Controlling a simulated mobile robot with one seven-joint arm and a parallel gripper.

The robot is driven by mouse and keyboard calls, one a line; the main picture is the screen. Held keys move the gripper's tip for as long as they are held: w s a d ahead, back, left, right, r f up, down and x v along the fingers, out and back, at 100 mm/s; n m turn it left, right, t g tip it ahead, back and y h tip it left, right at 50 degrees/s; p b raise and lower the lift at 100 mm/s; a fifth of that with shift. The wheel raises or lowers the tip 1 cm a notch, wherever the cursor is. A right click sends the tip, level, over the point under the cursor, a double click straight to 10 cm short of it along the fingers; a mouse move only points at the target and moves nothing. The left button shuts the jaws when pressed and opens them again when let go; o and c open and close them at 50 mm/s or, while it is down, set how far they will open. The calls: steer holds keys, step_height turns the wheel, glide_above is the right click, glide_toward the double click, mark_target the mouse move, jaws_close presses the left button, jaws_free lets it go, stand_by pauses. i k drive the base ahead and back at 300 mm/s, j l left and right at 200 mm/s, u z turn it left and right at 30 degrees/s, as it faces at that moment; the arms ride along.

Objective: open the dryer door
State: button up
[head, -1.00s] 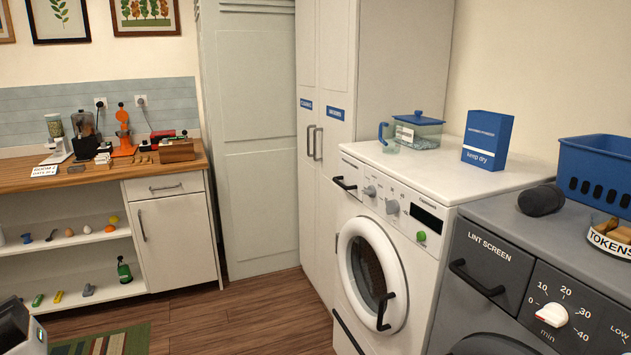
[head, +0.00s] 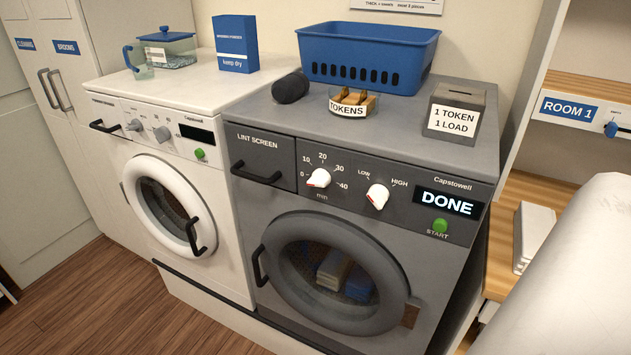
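The dryer (head: 375,215) is the grey machine at the middle right of the head view. Its round door (head: 385,305) is closed, with a dark handle (head: 260,266) on its left edge and a hinge block (head: 411,313) on its right. Folded blue and light cloths (head: 343,275) show through the door glass. The dryer display (head: 447,204) reads DONE. A large white rounded part at the lower right looks like my arm. My gripper is not in view.
The white washer (head: 165,170) stands against the dryer's left side. A blue basket (head: 368,55), a token dish (head: 352,104) and a token box (head: 455,113) stand on the dryer. A wooden shelf (head: 535,225) is at the right. Wooden floor (head: 110,290) is clear at the lower left.

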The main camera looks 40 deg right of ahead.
mark_target(396, 308)
steer(key=z, duration=1.1)
